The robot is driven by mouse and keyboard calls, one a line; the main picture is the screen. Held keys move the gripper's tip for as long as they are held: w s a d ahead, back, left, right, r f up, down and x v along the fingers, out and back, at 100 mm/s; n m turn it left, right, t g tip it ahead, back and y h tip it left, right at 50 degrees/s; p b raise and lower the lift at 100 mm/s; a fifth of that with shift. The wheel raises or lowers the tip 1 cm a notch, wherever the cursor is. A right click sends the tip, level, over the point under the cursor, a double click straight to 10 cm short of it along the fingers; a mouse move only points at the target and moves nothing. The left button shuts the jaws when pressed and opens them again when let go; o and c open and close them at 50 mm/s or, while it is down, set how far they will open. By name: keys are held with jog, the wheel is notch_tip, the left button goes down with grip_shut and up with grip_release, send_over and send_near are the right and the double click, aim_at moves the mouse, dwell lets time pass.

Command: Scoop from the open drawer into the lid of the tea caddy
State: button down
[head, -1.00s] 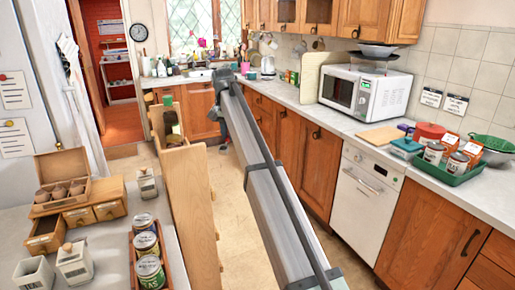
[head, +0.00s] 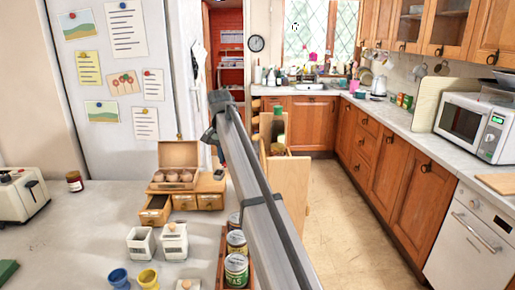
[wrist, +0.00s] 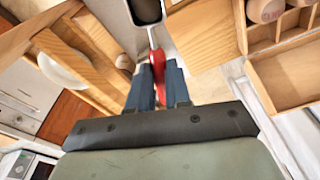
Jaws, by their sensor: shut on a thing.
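My gripper (head: 211,138) hangs at the back right of a small wooden drawer chest (head: 210,201). In the wrist view my gripper (wrist: 159,88) is shut on a slim red handle (wrist: 157,68), probably the scoop's. Two white canisters stand in front: the left canister (head: 141,245) looks open, the right canister (head: 174,243) has a knobbed lid. I cannot tell which is the tea caddy.
An open egg box (head: 178,155) sits on the chest. A wooden tray of tins (head: 236,268), a blue cup (head: 119,278) and a yellow cup (head: 148,277) stand near the front. A tall wooden pull-out (head: 290,185) is right of the counter. The counter's left middle is clear.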

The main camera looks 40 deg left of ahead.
jog(key=s+a+f+n+g+y, duration=0.1)
jog(key=s+f+g+y, duration=0.1)
jog(key=s, duration=0.7)
jog(key=s+a+f+n+g+y, duration=0.2)
jog(key=s+g+y, duration=0.2)
jog(key=s, duration=0.5)
jog(key=s+a+f+n+g+y, duration=0.2)
jog(key=s+g+y, duration=0.2)
jog(key=s, duration=0.5)
jog(key=shift+s+a+f+g, duration=0.2)
jog(key=shift+s+f+g, duration=0.15)
jog(key=shift+g, duration=0.35)
dwell(0.7)
notch_tip(320, 180, up, 5)
jog(key=shift+f, duration=0.1)
dwell(0.8)
